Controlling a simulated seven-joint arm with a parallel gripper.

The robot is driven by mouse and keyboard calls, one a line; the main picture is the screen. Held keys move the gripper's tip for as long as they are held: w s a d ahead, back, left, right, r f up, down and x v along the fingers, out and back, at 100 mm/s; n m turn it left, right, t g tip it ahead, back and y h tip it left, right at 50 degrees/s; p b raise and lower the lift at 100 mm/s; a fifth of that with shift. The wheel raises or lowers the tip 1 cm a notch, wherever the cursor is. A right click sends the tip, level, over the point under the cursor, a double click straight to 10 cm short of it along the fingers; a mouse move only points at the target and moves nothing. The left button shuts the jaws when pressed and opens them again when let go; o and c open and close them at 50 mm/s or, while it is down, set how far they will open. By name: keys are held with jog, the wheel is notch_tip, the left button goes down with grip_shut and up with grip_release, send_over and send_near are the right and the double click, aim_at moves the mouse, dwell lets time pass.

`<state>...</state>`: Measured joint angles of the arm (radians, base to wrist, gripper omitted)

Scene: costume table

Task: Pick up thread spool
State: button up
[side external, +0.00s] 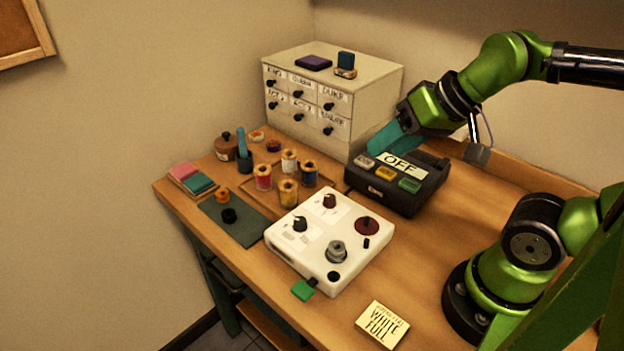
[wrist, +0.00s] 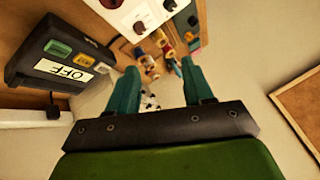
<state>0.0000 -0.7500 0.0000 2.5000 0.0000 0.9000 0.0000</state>
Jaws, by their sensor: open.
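Several thread spools stand close together left of the table's middle in the side view: a red one (side external: 263,178), a yellow one (side external: 288,192), a blue one (side external: 309,174) and a pale one with a reddish band (side external: 289,161). My gripper (side external: 382,140) is above and behind the black box, well right of the spools, with its teal fingers pointing down and left. In the wrist view, my gripper (wrist: 158,75) has its fingers apart with nothing held between them. Small spools, including a blue one (wrist: 168,52), show beyond the fingers.
A black box with an OFF label (side external: 400,163) and colored buttons sits below my gripper. A white control box (side external: 330,240) with knobs is in front. A drawer cabinet (side external: 360,110) stands at the back. A dark green mat (side external: 240,222) and a lettered card (side external: 382,325) lie on the table.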

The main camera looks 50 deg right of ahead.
jog(key=n+g+h, duration=0.2)
jog(key=n+g, duration=0.1)
jog(key=g, duration=0.1)
send_near(288, 158)
jog(key=f, duration=0.2)
jog(key=w+d+f, duration=0.1)
jog(key=w+f, duration=0.1)
jog(key=f, duration=0.1)
jog(key=shift+w+d+f, duration=0.15)
jog(key=shift+w+f, duration=0.1)
jog(key=shift+f, duration=0.05)
jog(key=shift+d+x, duration=0.2)
jog(key=shift+x, duration=3)
jog(key=shift+w+r, duration=0.1)
jog(key=shift+w, duration=0.1)
jog(key=c, duration=0.7)
